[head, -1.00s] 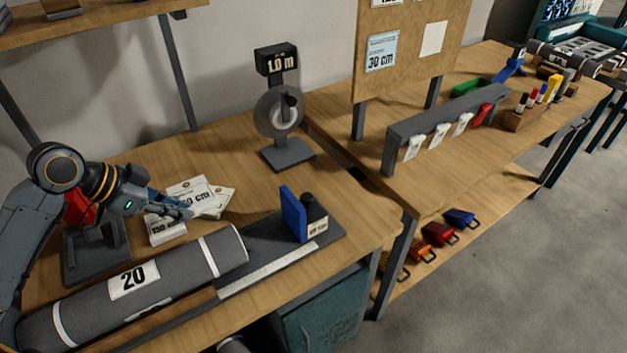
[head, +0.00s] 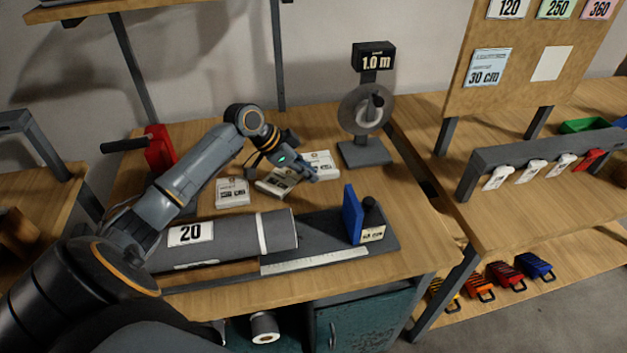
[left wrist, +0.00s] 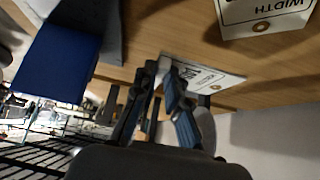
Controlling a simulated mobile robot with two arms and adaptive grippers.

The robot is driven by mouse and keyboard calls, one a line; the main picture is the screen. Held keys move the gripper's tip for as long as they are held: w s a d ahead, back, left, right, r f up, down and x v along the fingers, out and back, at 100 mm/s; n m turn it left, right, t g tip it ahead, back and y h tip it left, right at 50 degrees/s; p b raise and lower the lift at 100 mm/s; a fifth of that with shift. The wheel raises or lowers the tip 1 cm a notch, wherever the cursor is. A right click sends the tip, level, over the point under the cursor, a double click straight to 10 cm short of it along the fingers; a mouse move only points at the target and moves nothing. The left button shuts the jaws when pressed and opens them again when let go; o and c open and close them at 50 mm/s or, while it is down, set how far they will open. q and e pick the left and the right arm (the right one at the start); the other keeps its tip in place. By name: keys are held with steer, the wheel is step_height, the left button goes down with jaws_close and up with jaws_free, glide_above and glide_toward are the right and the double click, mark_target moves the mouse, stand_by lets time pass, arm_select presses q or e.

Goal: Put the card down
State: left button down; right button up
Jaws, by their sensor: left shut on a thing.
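My left gripper (head: 312,177) is low over the workbench (head: 405,225), its narrow fingers shut on a white card (head: 321,162) with dark print. The held card is just past the fingertips; whether it touches the wood I cannot tell. In the left wrist view the card (left wrist: 205,74) shows at the fingers (left wrist: 163,80), its hole toward the right. A second white card (head: 276,183) lies on the bench just left of the fingertips, partly under the gripper. In the wrist view this card (left wrist: 265,17) reads "WIDTH". My right gripper is not in view.
A white card stack (head: 232,192) lies left of the cards. A grey roll marked 20 (head: 240,236) lies in front, with a blue stop plate (head: 352,214) at its right. The "1.0 m" dial stand (head: 367,108) stands behind. Bare wood lies between stand and stop.

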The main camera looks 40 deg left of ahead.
mark_target(313, 192)
arm_select(q)
steer(key=shift+w+f, duration=1.05)
steer(key=shift+f, duration=0.2)
step_height(313, 192, down, 3)
steer(key=shift+r+p, duration=0.1)
steer(key=shift+p, duration=0.3)
steer(key=shift+s, duration=0.1)
steer(key=shift+f, duration=0.25)
steer(key=c, duration=1.4)
jaws_free()
steer(key=shift+r, duration=0.1)
